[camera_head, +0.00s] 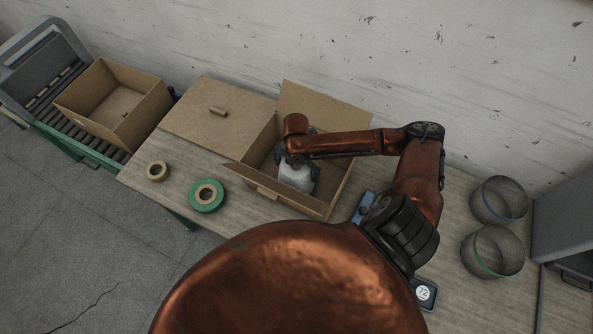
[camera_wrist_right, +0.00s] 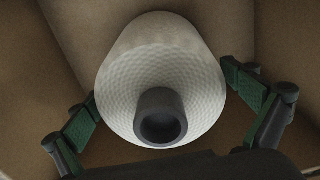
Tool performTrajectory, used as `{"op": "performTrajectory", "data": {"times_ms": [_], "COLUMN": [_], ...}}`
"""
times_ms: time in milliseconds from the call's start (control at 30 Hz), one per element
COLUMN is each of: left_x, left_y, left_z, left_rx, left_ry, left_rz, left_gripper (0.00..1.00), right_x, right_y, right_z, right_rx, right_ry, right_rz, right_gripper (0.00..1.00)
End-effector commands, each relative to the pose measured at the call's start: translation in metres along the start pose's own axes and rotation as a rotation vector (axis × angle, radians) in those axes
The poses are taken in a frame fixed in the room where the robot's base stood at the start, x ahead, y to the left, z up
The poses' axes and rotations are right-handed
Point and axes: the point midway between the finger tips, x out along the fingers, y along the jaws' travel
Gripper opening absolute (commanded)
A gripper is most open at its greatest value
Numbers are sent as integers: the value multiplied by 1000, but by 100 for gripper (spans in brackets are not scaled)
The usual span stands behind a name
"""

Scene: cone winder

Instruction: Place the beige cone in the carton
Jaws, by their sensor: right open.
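The beige cone (camera_head: 296,175) is a pale, whitish yarn cone inside the open carton (camera_head: 318,209) on the table. My right gripper (camera_head: 299,164) reaches down into the carton above the cone. In the right wrist view the cone (camera_wrist_right: 160,75) shows its textured surface and the dark end of its tube. The green finger pads of the right gripper (camera_wrist_right: 165,105) stand apart on both sides of it, with a gap visible on the left. The carton's brown walls (camera_wrist_right: 285,50) surround it. The cone's underside is hidden. My left gripper is not in view.
Another open box (camera_head: 140,118) stands on a roller conveyor (camera_head: 45,68) at the left. A brown tape roll (camera_head: 157,171) and a green tape roll (camera_head: 206,195) lie on the table. Two round mesh bins (camera_head: 497,200) stand at the right. A small device marked 72 (camera_head: 424,293) lies near the front.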

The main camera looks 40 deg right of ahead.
Motion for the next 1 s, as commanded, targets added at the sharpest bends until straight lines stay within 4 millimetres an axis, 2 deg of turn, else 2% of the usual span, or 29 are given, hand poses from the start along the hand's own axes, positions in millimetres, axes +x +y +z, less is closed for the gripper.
{"op": "performTrajectory", "data": {"times_ms": [300,500,700,1000], "left_x": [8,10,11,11], "left_y": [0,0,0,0], "left_z": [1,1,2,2], "left_rx": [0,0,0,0], "left_ry": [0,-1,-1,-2], "left_rz": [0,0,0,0], "left_gripper": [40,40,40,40], "right_x": [-65,-98,-111,-112], "right_y": [1,1,0,0], "right_z": [2,1,0,0], "right_rx": [-2,0,0,1], "right_ry": [-5,-3,-1,0], "right_rz": [4,2,1,0], "right_gripper": [100,100,100,100]}}
